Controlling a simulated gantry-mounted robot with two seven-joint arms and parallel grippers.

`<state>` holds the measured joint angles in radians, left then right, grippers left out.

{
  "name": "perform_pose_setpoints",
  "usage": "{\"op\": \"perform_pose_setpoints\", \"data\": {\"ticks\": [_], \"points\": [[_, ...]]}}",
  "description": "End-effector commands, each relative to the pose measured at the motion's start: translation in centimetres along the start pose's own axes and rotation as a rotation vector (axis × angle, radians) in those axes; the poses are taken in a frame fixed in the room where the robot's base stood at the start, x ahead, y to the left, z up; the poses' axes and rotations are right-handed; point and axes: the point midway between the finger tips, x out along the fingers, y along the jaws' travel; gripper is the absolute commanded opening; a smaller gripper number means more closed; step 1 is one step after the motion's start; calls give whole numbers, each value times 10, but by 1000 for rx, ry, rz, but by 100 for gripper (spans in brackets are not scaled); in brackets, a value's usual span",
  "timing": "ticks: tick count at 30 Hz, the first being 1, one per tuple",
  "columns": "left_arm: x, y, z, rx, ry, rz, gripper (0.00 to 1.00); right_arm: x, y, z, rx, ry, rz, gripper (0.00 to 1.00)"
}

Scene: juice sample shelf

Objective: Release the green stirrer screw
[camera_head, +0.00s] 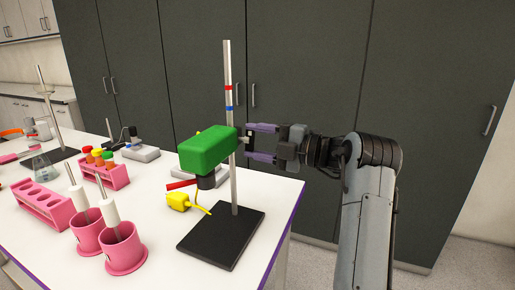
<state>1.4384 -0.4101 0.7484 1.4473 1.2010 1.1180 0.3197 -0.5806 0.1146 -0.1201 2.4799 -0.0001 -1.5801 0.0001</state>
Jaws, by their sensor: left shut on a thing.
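The green stirrer (207,149) is a green block on an upright metal rod (228,75) with a red and a blue band above it. Its screw (242,141) is a small grey piece at the right side of the rod, partly hidden by the gripper. My right gripper is not in view.
The rod stands on a black base plate (222,238) near the right table edge. Pink cups (124,250) and a pink rack (42,204) stand left. A yellow item (179,201) lies below the stirrer. Dark cabinets (310,60) stand behind.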

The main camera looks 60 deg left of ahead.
Motion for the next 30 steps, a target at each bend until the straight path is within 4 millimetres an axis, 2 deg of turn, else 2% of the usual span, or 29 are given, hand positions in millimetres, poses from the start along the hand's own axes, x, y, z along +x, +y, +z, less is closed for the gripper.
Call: {"op": "perform_pose_setpoints", "data": {"ticks": [10, 27, 28, 30], "points": [[0, 0, -1, -158, 2, 0, 25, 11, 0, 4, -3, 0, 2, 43], [0, 2, -1, -190, 3, 1, 25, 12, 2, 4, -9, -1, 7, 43], [0, 2, -1, -190, 3, 1, 58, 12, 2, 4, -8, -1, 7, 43], [0, 2, -1, -189, 2, 1, 69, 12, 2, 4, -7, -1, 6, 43]]}}
